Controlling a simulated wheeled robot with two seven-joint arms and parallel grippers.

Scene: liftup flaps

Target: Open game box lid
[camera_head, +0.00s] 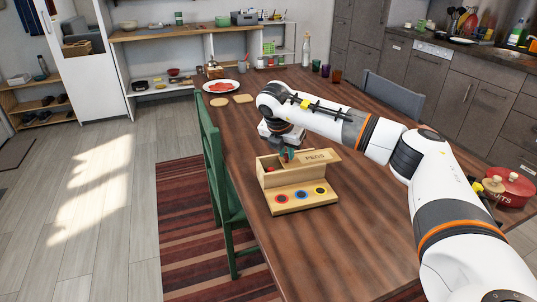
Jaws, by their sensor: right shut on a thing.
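The box's left part is uncovered, and a little red shows inside. My right gripper (287,155) reaches down from behind to the lid's left end and is shut on the lid. My arm's wrist and the small picture size partly hide the grip. My left gripper is not in view.
The brown wooden table (330,258) is clear in front of the box. A green chair (212,160) stands close on the left. A plate of red food (220,86), cups and a bottle are farther back.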

